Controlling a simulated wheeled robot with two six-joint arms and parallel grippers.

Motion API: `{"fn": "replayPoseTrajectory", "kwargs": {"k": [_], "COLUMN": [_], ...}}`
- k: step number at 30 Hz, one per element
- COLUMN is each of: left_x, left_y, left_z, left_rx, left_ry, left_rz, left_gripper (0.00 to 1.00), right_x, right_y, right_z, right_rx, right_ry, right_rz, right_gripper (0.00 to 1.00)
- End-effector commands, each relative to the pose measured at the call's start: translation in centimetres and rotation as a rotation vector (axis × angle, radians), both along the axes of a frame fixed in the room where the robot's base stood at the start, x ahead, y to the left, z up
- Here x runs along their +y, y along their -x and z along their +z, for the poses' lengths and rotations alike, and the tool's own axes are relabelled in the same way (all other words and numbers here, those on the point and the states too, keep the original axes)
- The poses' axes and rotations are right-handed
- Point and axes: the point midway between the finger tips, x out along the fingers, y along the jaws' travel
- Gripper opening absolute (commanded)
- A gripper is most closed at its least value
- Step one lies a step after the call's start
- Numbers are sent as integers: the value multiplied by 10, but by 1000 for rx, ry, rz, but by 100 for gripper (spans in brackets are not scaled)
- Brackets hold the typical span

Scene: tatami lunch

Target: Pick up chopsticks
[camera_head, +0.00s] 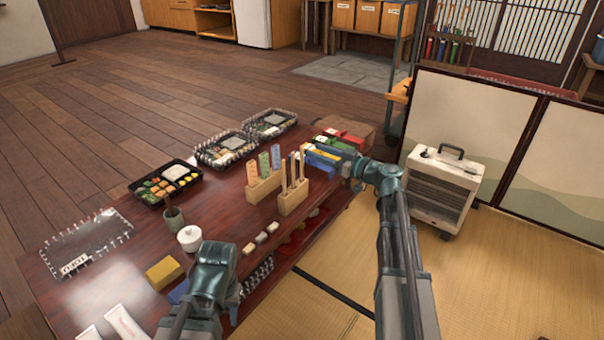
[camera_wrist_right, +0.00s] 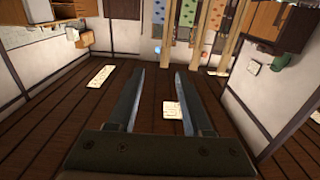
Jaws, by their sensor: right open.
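A wooden holder (camera_head: 293,205) on the dark table holds upright chopsticks (camera_head: 292,170). Behind it, to its left, a second wooden holder (camera_head: 262,190) holds patterned upright pieces in orange, green and blue. My right gripper (camera_head: 345,166) is at the right of the chopstick holder, apart from it. In the right wrist view its jaws (camera_wrist_right: 158,72) are open with nothing between them. Pale sticks (camera_wrist_right: 231,40) and patterned strips (camera_wrist_right: 188,14) show beyond the fingertips at the top. My left gripper (camera_head: 218,252) is over the near table edge; its fingers are not clear.
Lunch trays (camera_head: 165,182) line the far side of the table. A white lidded pot (camera_head: 190,238), a small dark cup (camera_head: 173,219), a yellow block (camera_head: 163,273) and chopstick rests (camera_head: 260,237) lie nearer. Coloured boxes (camera_head: 335,142) are at the far right end. A heater (camera_head: 442,190) stands on the tatami.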

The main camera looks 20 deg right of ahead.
Motion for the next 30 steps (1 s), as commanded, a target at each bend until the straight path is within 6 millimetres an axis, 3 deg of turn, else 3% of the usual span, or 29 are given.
{"fn": "replayPoseTrajectory", "kwargs": {"k": [11,22,29,30], "left_x": [0,0,0,0], "left_y": [0,0,0,0], "left_z": [-3,-10,-10,-10], "left_rx": [0,0,0,0], "left_ry": [0,0,0,0], "left_rz": [0,0,0,0], "left_gripper": [38,38,38,38], "right_x": [8,40,41,41], "right_y": [-9,-42,-43,-43], "right_z": [-2,-10,-10,-10], "right_rx": [0,0,0,0], "right_ry": [0,0,0,0], "right_rz": [1,2,0,0], "right_gripper": [50,50,50,43]}}
